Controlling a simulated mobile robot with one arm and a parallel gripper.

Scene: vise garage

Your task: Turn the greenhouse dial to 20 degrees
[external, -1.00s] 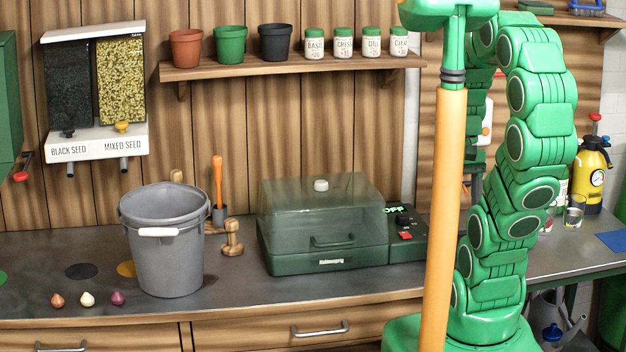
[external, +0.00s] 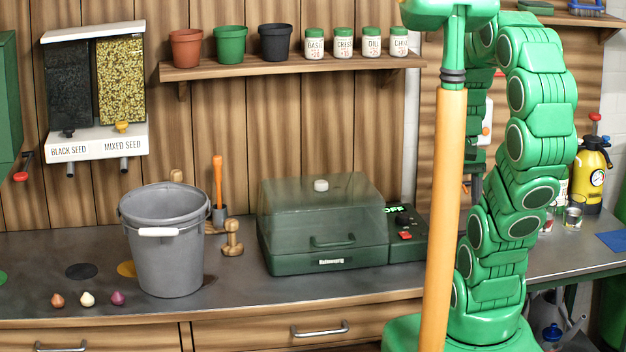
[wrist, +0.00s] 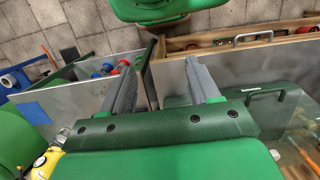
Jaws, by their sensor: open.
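The greenhouse (external: 320,222) is a green box with a clear lid, standing on the workbench in the external view. Its control panel (external: 408,236) is on its right end, with a black dial (external: 403,219), a small lit display (external: 392,210) and a red switch (external: 405,235). The dial's setting is too small to read. In the wrist view my gripper (wrist: 166,85) is open, its two grey fingers apart with nothing between them. The greenhouse lid handle (wrist: 268,93) shows to the right of the fingers. My gripper's fingers are not visible in the external view.
A grey bucket (external: 167,245) stands left of the greenhouse, with a wooden dumbbell-shaped tool (external: 232,238) between them. A shelf (external: 290,67) with pots and jars hangs above. A yellow sprayer (external: 592,175) stands at the right. Bare bench lies before the greenhouse.

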